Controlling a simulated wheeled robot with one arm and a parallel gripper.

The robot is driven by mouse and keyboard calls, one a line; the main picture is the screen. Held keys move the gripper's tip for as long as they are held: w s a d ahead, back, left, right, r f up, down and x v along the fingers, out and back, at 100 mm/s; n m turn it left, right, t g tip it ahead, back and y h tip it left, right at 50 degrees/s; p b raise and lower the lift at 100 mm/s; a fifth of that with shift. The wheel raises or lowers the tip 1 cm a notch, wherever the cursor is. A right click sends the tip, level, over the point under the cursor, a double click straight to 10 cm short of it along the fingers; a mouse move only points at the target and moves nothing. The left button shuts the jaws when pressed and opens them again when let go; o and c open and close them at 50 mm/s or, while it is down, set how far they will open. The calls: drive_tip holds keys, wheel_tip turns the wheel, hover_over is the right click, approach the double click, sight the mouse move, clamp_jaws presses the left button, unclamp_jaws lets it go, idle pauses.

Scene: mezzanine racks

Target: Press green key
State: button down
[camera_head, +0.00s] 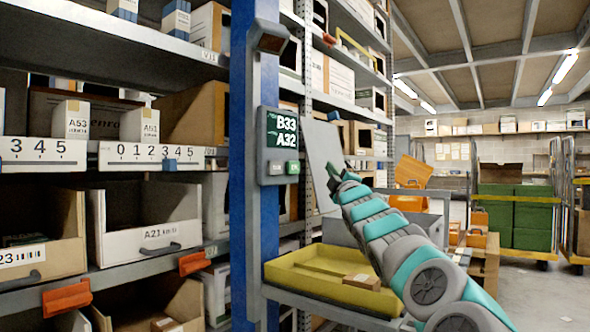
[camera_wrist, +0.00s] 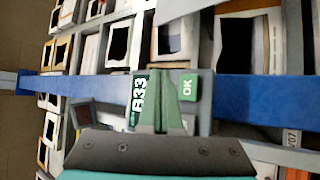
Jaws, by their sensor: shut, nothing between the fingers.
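The green key (camera_head: 292,168) is at the lower right of a grey display unit (camera_head: 263,150) on a blue post, beside a grey key (camera_head: 276,168). The display reads B33 and A32. In the wrist view the picture is turned; the green key (camera_wrist: 188,87) reads OK and lies just right of my gripper's fingers. My gripper (camera_wrist: 171,72) is shut and empty, its fingers pointing at the unit between the display text and the green key. The fingers hide the unit's middle. I cannot tell whether they touch it.
The blue post (camera_head: 241,200) stands between racks of bins. A yellow tray (camera_head: 285,277) with a small carton (camera_head: 362,281) sits below the unit. Green crates (camera_head: 515,215) stand at the back right.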

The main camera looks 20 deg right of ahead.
sight(297, 164)
drive_tip(key=shift+a, duration=0.1)
drive_tip(key=shift+w+a+p, duration=0.3)
drive_tip(key=shift+w+a, duration=0.55)
drive_tip(key=shift+w, duration=0.35)
drive_tip(key=shift+w+a+p, duration=0.25)
drive_tip(key=shift+w+a, duration=0.6)
drive_tip(key=shift+w, duration=0.3)
drive_tip(key=shift+w+a+p, duration=0.3)
drive_tip(key=shift+w+a, duration=0.55)
drive_tip(key=shift+w, duration=0.35)
drive_tip(key=shift+w, duration=0.15)
drive_tip(key=shift+w+a, duration=0.15)
drive_tip(key=shift+a, duration=0.05)
drive_tip(key=shift+w+a, duration=0.3)
drive_tip(key=shift+w, duration=0.15)
drive_tip(key=shift+s, duration=0.1)
idle(0.5)
drive_tip(key=shift+s+d+b, duration=0.4)
drive_tip(key=shift+s+d, duration=0.15)
drive_tip(key=shift+s, duration=0.1)
